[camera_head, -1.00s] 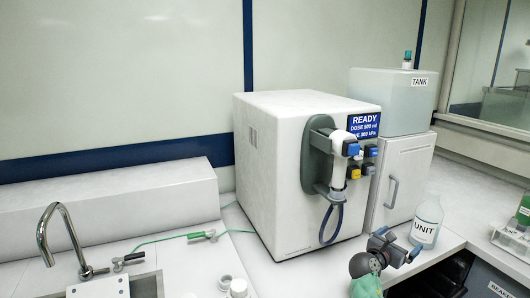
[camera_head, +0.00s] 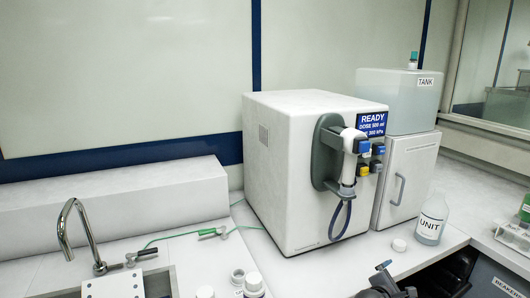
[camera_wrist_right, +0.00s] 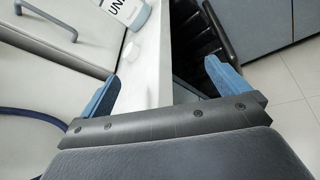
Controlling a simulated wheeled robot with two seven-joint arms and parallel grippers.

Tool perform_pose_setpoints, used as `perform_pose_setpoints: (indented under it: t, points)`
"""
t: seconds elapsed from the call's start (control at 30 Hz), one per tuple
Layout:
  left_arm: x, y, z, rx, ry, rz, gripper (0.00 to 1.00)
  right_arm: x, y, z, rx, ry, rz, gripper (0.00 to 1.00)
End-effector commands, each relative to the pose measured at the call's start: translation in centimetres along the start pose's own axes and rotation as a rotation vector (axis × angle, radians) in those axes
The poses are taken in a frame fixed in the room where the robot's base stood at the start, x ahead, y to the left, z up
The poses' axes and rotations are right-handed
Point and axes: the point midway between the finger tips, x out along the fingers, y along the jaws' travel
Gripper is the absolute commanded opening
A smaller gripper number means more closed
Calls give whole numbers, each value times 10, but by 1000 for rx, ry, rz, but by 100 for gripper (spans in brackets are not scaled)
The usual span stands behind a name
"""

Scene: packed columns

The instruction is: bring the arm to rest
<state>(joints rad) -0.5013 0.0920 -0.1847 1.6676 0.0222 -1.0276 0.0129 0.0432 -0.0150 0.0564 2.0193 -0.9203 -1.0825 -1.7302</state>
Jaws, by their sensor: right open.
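My right gripper (camera_head: 388,275) is at the bottom edge of the head view, partly cut off, in front of the counter. In the right wrist view its two blue fingers stand wide apart with nothing between them (camera_wrist_right: 160,82). The nearest loose things are a small white cap (camera_head: 399,245) and the bottle marked UNIT (camera_head: 432,221), both on the counter and apart from the gripper. My left gripper is not in view.
The white dispenser (camera_head: 285,175) marked READY stands behind, with a hose on its front. A cabinet (camera_head: 407,185) with the tank (camera_head: 398,102) is beside it. A sink (camera_head: 160,283) and faucet (camera_head: 75,232) are at left. A rack (camera_head: 512,240) is at right.

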Motion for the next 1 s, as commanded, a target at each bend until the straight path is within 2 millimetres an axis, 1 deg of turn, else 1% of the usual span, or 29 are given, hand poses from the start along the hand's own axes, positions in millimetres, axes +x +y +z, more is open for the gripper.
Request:
perform_pose_setpoints:
  t: [0.03,0.1,0.17,0.3,0.37,0.4,0.47,0.5,0.57,0.6,0.7,0.8,1.0]
  points:
    - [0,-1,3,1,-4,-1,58,-10,-17,-9,76,42,-14,100]
    - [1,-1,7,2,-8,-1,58,-26,-40,-23,212,110,-45,100]
    - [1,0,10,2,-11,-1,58,-42,-60,-35,332,168,-81,100]
    - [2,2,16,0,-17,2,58,-82,-103,-60,597,294,-194,100]
    - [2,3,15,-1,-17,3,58,-102,-122,-70,705,343,-256,100]
    - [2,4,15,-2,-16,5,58,-116,-133,-76,776,373,-303,100]
    - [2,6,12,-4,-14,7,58,-137,-151,-84,878,414,-378,100]
    - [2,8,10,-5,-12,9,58,-152,-162,-89,943,439,-433,100]
    - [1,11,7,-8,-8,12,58,-176,-178,-96,1035,470,-519,100]
    - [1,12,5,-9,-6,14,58,-191,-188,-99,1092,486,-576,100]
    - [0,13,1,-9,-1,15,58,-222,-208,-104,1201,508,-703,100]
    - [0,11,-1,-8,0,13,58,-246,-221,-107,1275,517,-804,100]
    - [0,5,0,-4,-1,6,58,-284,-241,-109,1376,515,-964,100]
